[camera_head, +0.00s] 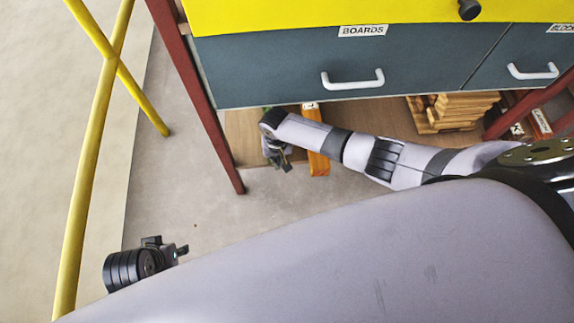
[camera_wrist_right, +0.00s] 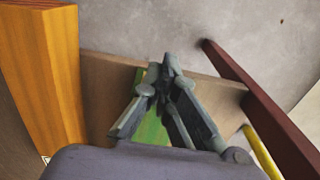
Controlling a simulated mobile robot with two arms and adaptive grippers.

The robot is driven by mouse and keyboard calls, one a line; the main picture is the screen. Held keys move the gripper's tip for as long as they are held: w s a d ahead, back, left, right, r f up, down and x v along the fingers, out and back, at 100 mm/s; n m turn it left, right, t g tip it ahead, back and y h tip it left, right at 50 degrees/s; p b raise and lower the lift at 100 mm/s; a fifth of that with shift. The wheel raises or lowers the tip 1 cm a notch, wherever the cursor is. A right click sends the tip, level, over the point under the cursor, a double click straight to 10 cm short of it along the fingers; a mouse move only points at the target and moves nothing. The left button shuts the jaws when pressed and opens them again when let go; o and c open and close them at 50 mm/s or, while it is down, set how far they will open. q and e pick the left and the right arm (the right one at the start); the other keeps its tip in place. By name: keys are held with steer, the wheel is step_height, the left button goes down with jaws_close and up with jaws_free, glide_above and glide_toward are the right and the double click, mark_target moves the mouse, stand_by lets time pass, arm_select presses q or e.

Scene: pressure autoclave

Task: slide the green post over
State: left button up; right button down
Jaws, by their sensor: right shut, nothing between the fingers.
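The green post shows in the right wrist view (camera_wrist_right: 152,127) as a green strip on a brown shelf board, partly hidden behind my right gripper's fingers. In the head view it is mostly hidden by my right arm and gripper. My right gripper (camera_head: 278,160) points down at the shelf's front edge, left of an orange post (camera_head: 318,164). In the right wrist view its fingers (camera_wrist_right: 172,65) meet at the tips with nothing between them, in front of the green post; I cannot tell whether they touch it. My left gripper (camera_head: 165,250) is at lower left, seen only in part.
Blue-grey drawers (camera_head: 290,70) with white handles sit above the low shelf (camera_head: 243,135). A dark red leg (camera_head: 212,100) stands left of the right gripper. Yellow rails (camera_head: 90,150) stand at far left. Stacked wooden boards (camera_head: 455,108) lie to the right. The floor in front is clear.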

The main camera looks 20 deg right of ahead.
stand_by(0.3)
steer(key=s+a+b, duration=0.3)
steer(key=s+b, duration=0.3)
steer(key=s, duration=0.4)
step_height(320, 180, up, 10)
steer(key=p, duration=0.5)
steer(key=d+f+n+t+y+p, duration=0.15)
steer(key=d+f+p, duration=0.4)
steer(key=p, duration=0.75)
steer(key=s+d+f+n+p, duration=0.1)
steer(key=s+d+f+p, duration=0.1)
steer(key=s, duration=0.9)
steer(key=s+d+f+n+h+p, duration=0.1)
steer(key=s+d+f+n+p, duration=0.1)
steer(key=s+d+p, duration=0.2)
steer(key=s+p, duration=0.3)
steer(key=s, duration=0.5)
steer(key=shift+s+d, duration=0.25)
steer(key=shift+d, duration=0.1)
